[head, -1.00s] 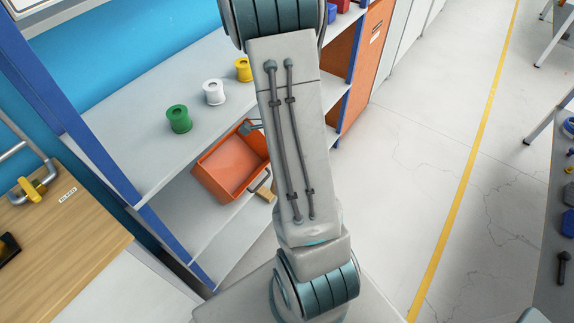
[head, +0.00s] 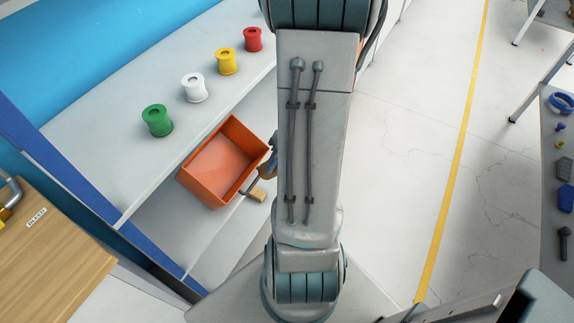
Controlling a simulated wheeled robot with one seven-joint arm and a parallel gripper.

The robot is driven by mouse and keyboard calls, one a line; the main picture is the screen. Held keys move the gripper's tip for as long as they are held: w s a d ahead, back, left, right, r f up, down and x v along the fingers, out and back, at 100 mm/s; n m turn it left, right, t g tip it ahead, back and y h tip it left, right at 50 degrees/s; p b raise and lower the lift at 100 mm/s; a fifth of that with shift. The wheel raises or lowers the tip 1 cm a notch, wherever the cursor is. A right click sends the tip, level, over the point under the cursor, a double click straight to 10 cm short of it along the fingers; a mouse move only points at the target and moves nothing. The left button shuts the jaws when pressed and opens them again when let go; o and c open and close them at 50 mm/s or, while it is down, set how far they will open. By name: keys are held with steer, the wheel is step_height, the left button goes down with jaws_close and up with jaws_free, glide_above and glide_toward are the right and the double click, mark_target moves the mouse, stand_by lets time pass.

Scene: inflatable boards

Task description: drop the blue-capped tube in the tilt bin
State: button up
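The orange tilt bin (head: 196,194) juts from the shelf unit below the coloured spools, its open top facing up and towards me. Its visible inside looks empty. A grey bar handle with a small wooden tag (head: 258,194) is at its lower right. My arm hides what lies just right of the bin. A small grey-blue and brown part (head: 269,160) shows between the bin and my arm, too covered to identify. I cannot make out my gripper or the blue-capped tube.
Green (head: 157,121), white (head: 193,88), yellow (head: 227,62) and red (head: 252,40) spools stand on the upper shelf. A wooden bench (head: 50,255) is at lower left. A grey table (head: 557,220) with small parts is at right. The floor between is clear.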

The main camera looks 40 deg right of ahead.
steer(key=w+a+f+b, duration=0.2)
steer(key=w+a+b, duration=0.1)
steer(key=w, duration=0.5)
steer(key=shift+w+f, duration=0.15)
steer(key=shift+f, duration=0.1)
stand_by(0.6)
steer(key=o, duration=1.1)
steer(key=shift+o, duration=0.2)
steer(key=shift+r, duration=0.1)
steer(key=p+v, duration=0.3)
steer(key=v, duration=1)
steer(key=shift+r+p, duration=0.3)
steer(key=shift+d, duration=0.15)
